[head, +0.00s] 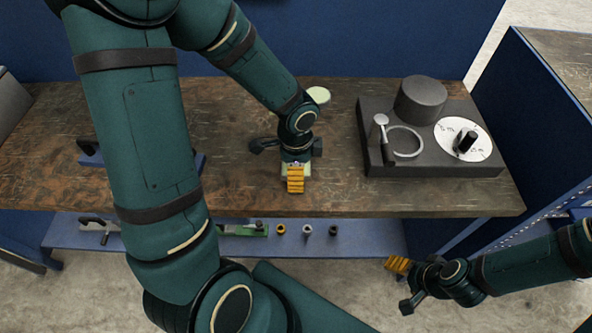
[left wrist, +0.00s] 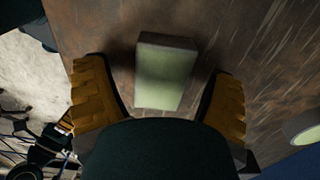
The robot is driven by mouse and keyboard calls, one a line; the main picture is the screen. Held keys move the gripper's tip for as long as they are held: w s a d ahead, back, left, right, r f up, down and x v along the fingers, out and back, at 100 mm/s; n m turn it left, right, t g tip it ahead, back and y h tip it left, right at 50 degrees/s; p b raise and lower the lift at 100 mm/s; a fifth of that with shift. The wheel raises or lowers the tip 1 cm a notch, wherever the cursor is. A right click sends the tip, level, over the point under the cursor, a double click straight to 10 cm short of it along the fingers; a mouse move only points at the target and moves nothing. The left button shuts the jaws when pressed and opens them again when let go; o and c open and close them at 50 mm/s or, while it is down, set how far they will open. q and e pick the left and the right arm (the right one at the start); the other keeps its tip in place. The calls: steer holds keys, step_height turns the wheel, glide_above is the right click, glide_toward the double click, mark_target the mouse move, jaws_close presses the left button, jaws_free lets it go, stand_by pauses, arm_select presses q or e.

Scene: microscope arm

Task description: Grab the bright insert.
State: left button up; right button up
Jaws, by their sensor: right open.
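A pale green rectangular block (left wrist: 167,75), which looks like the bright insert, lies on the brown worktop in the left wrist view. My left gripper (left wrist: 160,100) is over it, its orange fingers apart on either side. A gap shows between the block and each finger. In the head view my left gripper (head: 295,185) points down at the middle of the worktop and mostly hides the block. My right gripper (head: 397,265) is open and empty, off the front of the table at lower right.
A dark fixture (head: 430,165) with a grey cylinder, a ring and a white dial stands at the worktop's right. A pale round disc (head: 318,95) lies behind my left gripper. A blue lower shelf (head: 345,240) holds several small parts. The worktop between gripper and fixture is clear.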

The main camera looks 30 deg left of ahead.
arm_select(q)
steer(key=c, duration=1.4)
steer(key=shift+r, duration=0.1)
